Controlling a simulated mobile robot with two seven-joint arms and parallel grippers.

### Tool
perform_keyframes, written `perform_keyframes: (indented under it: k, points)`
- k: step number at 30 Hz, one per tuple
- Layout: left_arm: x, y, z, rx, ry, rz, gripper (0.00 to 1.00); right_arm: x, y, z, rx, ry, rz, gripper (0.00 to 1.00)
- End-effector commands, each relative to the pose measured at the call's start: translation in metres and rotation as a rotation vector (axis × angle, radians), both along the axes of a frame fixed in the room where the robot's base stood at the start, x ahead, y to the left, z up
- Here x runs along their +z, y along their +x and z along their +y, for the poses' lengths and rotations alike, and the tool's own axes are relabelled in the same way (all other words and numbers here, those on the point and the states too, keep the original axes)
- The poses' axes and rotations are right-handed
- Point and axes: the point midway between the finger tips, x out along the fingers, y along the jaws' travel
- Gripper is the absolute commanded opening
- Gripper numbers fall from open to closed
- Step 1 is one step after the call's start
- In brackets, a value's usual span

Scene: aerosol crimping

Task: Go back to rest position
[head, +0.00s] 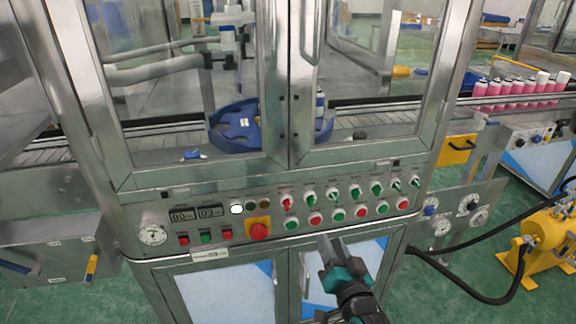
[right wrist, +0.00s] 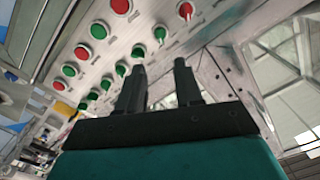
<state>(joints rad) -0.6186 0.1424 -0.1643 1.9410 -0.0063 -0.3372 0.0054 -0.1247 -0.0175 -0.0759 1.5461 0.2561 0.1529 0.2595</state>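My right gripper (head: 328,252) is in front of the lower edge of the machine's control panel (head: 335,198), right of the panel's middle. In the right wrist view its two dark fingers (right wrist: 161,82) stand apart with nothing between them. They point toward the panel, with a row of red and green buttons and knobs (right wrist: 120,68) close by. I cannot tell for sure whether a fingertip touches the panel, but a gap seems to show. My left gripper and arm are not in view.
The panel carries a large red button (head: 258,231) on a yellow base. Glass doors (head: 372,80) stand above it. Pink cans (head: 520,88) line the conveyor at right. A yellow pump (head: 545,240) with a black hose (head: 480,297) stands lower right. Green floor shows below.

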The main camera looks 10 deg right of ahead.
Motion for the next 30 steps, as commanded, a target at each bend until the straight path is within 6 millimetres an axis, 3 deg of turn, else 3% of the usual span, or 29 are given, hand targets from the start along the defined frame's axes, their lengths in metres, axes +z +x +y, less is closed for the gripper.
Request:
perform_keyframes:
  k: [5,12,16,21,30]
  points:
    - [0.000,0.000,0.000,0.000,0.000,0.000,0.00,-0.023,-0.031,0.003,0.047,-0.106,0.094,0.35]
    - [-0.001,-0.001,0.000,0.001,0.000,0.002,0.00,-0.077,-0.134,0.011,0.218,-0.436,0.375,0.35]
    - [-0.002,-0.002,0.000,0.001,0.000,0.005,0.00,-0.089,-0.175,0.012,0.293,-0.558,0.475,0.35]
    - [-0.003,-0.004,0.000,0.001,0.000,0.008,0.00,-0.094,-0.195,0.012,0.328,-0.616,0.523,0.35]
    - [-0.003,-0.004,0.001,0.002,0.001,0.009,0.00,-0.094,-0.194,0.012,0.328,-0.616,0.523,0.35]
